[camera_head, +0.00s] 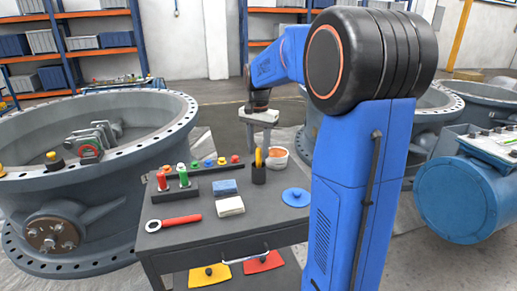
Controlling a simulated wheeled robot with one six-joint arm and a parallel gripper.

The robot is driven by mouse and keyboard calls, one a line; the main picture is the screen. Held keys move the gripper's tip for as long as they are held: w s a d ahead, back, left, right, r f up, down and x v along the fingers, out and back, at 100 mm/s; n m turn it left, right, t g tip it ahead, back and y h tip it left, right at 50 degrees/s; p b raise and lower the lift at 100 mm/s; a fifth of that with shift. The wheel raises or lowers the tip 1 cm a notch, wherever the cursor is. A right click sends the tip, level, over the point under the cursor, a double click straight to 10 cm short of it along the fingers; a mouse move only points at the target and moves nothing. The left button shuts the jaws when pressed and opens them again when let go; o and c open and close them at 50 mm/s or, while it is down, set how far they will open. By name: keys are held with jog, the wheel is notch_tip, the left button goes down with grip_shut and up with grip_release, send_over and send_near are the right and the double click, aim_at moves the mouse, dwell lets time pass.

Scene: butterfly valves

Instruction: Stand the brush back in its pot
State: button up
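A small dark pot (258,175) stands upright on the cart top near its back right. A yellow upright thing (258,157) shows at its mouth; it may be the brush, but it is too small to be sure. My gripper (258,145) hangs over the pot, pointing down, with its pale fingers apart on either side above the yellow thing. I see no hold on anything. Whether the fingertips touch the yellow thing cannot be told. A white tub (278,158) with orange contents stands just right of the pot.
A large valve ring (85,190) stands left. The cart's front middle is clear.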

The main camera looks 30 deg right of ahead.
jog(key=shift+r, duration=0.1)
notch_tip(320, 180, up, 17)
dwell(0.8)
jog(key=shift+r, duration=0.1)
dwell(0.7)
jog(key=s+a+f+n+t, duration=0.1)
jog(key=s+a+f+n, duration=0.3)
jog(key=s, duration=0.4)
jog(key=s+a+f+n+t, duration=0.1)
jog(key=s+a+f+n, duration=0.15)
jog(key=s+a, duration=0.5)
jog(key=s+a+f+n+t, duration=0.2)
jog(key=s+a+f+n, duration=0.2)
jog(key=s+f, duration=1)
jog(key=shift+s+f+n+t, duration=0.4)
jog(key=shift+f+n, duration=0.3)
jog(key=shift+n, duration=0.15)
jog(key=shift+a, duration=0.1)
